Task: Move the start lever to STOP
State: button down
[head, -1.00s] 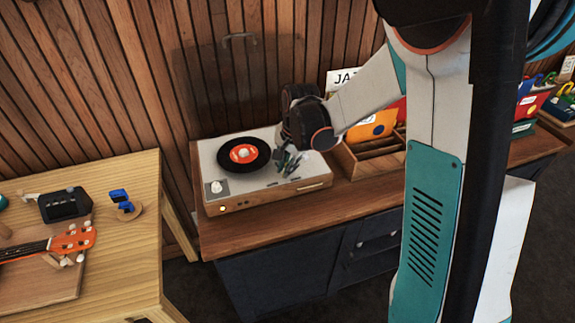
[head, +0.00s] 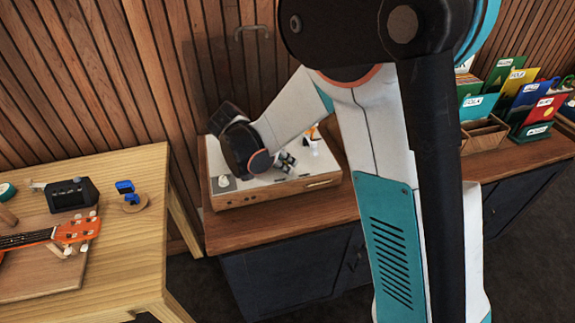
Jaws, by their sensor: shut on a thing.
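The record player (head: 262,192), with a pale top and wooden sides, stands on the wooden counter against the slatted wall. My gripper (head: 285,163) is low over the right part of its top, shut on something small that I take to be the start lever. The lever itself is not clear behind the fingers, and neither are its STOP marks. A small white part with orange (head: 314,142) stands just right of the gripper. A knob (head: 223,182) shows at the top's left front corner. My wrist and forearm hide the record.
A wooden table (head: 125,235) at left holds an orange-headed ukulele (head: 75,231), a black box (head: 70,194) and a blue clip-like item (head: 127,192). Crates of coloured record sleeves (head: 500,100) stand on the counter at right. My arm covers the middle.

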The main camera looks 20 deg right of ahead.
jog(key=shift+a+f+h, duration=0.1)
jog(key=shift+a+h, duration=0.05)
jog(key=shift+h, duration=0.25)
jog(key=c, duration=1.6)
grip_release()
jog(key=v, duration=1.2)
